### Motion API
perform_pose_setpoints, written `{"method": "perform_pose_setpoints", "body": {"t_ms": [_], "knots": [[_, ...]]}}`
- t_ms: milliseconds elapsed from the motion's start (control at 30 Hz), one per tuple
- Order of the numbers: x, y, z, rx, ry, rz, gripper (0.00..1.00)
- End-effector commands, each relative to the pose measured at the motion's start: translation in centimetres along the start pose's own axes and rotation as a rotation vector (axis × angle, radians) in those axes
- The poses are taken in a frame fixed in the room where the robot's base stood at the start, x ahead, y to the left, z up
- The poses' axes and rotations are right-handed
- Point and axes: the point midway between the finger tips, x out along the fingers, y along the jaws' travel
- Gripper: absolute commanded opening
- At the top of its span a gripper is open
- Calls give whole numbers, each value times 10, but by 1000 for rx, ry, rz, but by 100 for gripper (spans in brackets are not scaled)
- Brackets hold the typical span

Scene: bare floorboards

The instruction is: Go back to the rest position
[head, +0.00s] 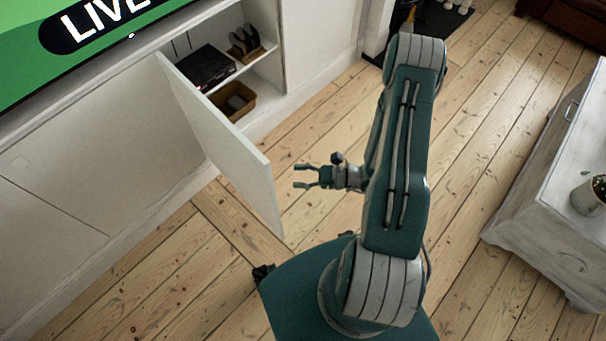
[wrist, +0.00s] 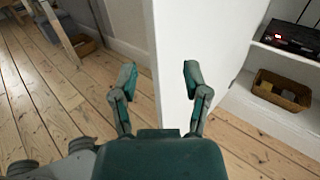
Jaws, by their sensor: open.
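My gripper (head: 306,176) is open and empty in the head view, above the floorboards to the right of an open white cabinet door (head: 222,150). In the wrist view the two fingers of my gripper (wrist: 160,80) are spread apart, with the edge of the cabinet door (wrist: 195,38) showing between and beyond them. I cannot tell from the wrist view how far the door is from the fingertips. In the head view there is a visible gap between the fingers and the door.
The open cabinet holds a black box (head: 206,66) on a shelf and a brown basket (head: 233,102) below. A white chest (head: 545,190) with a potted plant (head: 590,194) stands at the right. Bare floorboards (head: 470,120) lie between the cabinet and the chest.

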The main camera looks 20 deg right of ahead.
Motion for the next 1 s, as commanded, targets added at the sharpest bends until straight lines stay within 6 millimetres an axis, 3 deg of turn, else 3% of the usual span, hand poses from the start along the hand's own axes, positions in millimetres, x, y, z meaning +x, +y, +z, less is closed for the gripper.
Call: {"method": "perform_pose_setpoints", "body": {"t_ms": [167,700,833,1000], "knots": [[-8,0,0,0,0,0,60],[-8,0,2,-6,3,8,60],[-4,-1,20,-61,29,81,60],[5,4,62,-196,102,262,60]]}}
